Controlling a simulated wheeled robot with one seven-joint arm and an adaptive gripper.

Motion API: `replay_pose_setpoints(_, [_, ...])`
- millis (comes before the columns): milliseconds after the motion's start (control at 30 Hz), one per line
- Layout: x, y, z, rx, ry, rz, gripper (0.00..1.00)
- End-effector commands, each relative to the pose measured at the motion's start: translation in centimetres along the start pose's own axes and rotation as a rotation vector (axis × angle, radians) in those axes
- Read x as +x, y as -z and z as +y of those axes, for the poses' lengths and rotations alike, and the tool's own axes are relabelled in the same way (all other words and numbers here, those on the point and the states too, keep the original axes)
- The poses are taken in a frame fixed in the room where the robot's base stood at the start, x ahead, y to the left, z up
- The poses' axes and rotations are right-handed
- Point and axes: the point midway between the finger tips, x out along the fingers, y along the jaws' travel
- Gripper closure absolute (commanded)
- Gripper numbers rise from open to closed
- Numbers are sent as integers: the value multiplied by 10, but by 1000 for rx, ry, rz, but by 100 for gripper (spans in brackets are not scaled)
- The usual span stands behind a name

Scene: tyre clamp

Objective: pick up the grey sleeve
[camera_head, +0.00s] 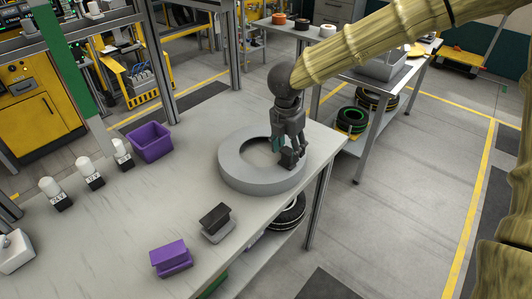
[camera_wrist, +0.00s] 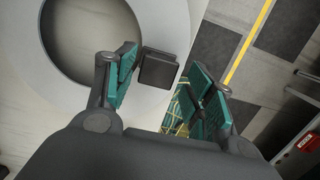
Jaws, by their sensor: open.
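A small dark grey block, which looks like the grey sleeve (camera_head: 289,158), sits on the right part of the large pale grey ring (camera_head: 235,176) on the workbench. In the wrist view the sleeve (camera_wrist: 158,70) lies between and beyond the teal fingertips, nearer the left finger, on the ring's rim (camera_wrist: 150,22). My gripper (camera_head: 284,148) points down over it. Its fingers are apart and I see no grip on the sleeve. Whether a finger touches it I cannot tell. Part of the sleeve is hidden by the gripper in the head view.
A dark grey clamp-like piece (camera_head: 216,222) and a purple one (camera_head: 171,258) stand near the bench's front. A purple bin (camera_head: 150,142) and several white-topped bottles (camera_head: 90,173) stand left. The bench edge (camera_head: 328,165) is close on the right, with open floor beyond.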

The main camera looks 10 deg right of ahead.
Motion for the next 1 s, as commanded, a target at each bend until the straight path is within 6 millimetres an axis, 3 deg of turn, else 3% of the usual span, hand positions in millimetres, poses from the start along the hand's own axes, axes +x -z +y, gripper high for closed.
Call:
replay_pose_setpoints(333, [38, 1, 1, 2, 2, 1, 46])
replay_pose_setpoints(700, [45, 0, 0, 2, 1, 0, 46])
replay_pose_setpoints(967, [45, 0, 0, 3, 1, 0, 94])
replay_pose_setpoints(1000, [45, 0, 0, 3, 1, 0, 95])
